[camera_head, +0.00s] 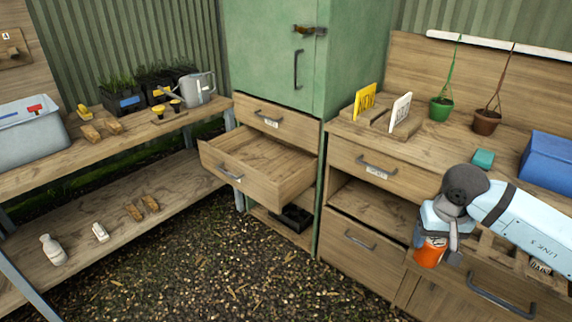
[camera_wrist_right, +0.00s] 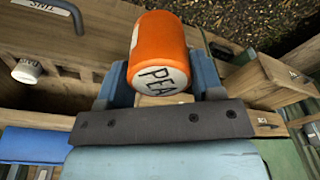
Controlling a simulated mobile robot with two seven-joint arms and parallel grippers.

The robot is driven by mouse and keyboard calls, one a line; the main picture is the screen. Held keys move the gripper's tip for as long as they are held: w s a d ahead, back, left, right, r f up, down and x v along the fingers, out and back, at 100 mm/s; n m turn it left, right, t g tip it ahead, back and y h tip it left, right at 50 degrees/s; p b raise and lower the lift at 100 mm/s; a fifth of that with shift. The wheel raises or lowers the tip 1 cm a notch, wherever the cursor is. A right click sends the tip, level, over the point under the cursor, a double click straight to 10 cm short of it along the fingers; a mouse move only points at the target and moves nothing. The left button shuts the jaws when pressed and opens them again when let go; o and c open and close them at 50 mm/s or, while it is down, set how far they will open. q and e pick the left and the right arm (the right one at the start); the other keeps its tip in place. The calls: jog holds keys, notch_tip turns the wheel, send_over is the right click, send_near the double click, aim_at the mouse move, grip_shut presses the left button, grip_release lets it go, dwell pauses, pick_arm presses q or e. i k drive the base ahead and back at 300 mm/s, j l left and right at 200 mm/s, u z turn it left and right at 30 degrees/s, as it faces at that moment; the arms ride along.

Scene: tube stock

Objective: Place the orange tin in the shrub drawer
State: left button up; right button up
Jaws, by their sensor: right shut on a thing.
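The orange tin (camera_head: 430,252) is held in my right gripper (camera_head: 436,236), in front of the right-hand workbench. In the right wrist view the tin (camera_wrist_right: 160,48) sits between the two blue fingers, with a white end lettered "PEA" facing the camera. An open, empty-looking wooden drawer (camera_head: 262,163) sticks out below the green cabinet, to the left of the gripper and well apart from it. Its label is not readable, so I cannot tell whether it is the shrub drawer. My left gripper is not in view.
A shut drawer (camera_head: 275,119) is above the open one. The workbench (camera_head: 455,150) holds signs, two hanging pots and a blue box (camera_head: 548,161). A shelf at left carries a grey bin (camera_head: 30,140) and watering can (camera_head: 196,88). The gravel floor between is clear.

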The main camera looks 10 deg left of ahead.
aim_at(266, 173)
jog(key=i+j+u, duration=0.15)
jog(key=i+j, duration=0.35)
jog(key=i+j+u, duration=0.15)
jog(key=i+j, duration=0.4)
jog(key=i+j+u, duration=0.15)
jog(key=i+j, duration=0.25)
jog(key=i, duration=0.2)
jog(key=i+j+u, duration=0.1)
jog(key=i+j, duration=0.25)
jog(key=i, duration=0.25)
